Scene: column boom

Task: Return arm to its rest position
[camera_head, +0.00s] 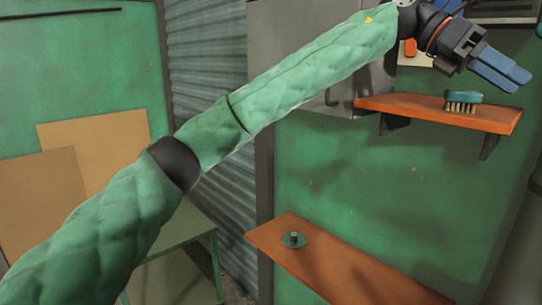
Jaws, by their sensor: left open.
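My left arm, in a green quilted sleeve, comes in from the lower left and reaches up across the view to the upper right. My left gripper (506,76) is at its end, with blue fingers pointing right and down. It is open, and I see nothing between its fingers. It appears above a brush (462,101) with a green back and pale bristles, which rests on the upper orange shelf (425,108). A gap shows between the fingers and the brush. My right gripper is not in view.
A lower orange shelf (340,268) carries a small round green object with a knob (293,239). A grey cabinet (285,45) is partly behind my arm. Brown boards (95,140) lean at the left wall near a green table (185,232). The space between the shelves is clear.

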